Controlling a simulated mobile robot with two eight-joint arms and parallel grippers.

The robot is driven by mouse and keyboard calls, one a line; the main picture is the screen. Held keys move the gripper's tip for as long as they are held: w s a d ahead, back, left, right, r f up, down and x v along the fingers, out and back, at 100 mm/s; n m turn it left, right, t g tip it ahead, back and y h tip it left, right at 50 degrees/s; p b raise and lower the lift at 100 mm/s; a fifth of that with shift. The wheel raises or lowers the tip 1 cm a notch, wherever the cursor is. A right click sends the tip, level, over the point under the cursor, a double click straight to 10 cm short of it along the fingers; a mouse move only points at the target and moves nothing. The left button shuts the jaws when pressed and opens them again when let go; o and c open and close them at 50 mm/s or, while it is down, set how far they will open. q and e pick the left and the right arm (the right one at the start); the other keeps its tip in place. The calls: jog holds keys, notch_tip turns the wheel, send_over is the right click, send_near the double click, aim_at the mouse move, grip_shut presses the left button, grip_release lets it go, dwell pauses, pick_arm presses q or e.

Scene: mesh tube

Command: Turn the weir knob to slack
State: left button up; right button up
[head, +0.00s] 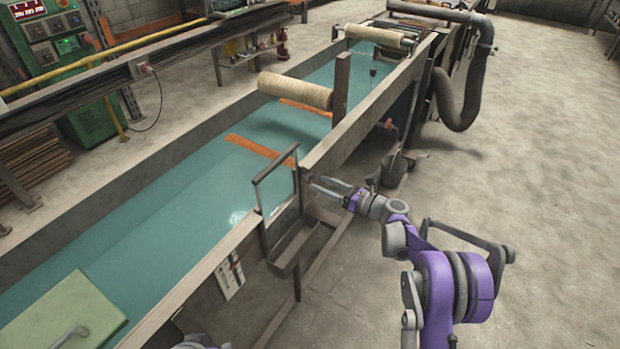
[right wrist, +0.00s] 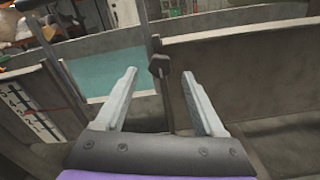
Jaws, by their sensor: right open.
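The weir knob (right wrist: 158,66) shows in the right wrist view as a small dark faceted knob on a thin dark stem. It lies in the picture between the fingertips of my right gripper (right wrist: 158,82), which is open with no contact visible. In the head view my right gripper (head: 328,188) is beside the outer wall of the tank, close to the dark weir frame (head: 258,192); I cannot make out the knob there. A white scale plate (head: 231,276) with red and black marks is on the tank's side, also at left in the right wrist view (right wrist: 30,108).
The long tank (head: 150,215) holds teal water, with orange bars across it and a pale roller (head: 294,90) above. A metal trough (head: 292,246) hangs below the weir frame. A bucket (head: 397,167) stands behind my right gripper. Open concrete floor lies to the right.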

aim_at(311, 179)
jog(key=x, duration=0.5)
jog(key=shift+w+a+p, duration=0.1)
jog(key=shift+a+p, duration=0.05)
jog(key=shift+p, duration=0.15)
grip_shut()
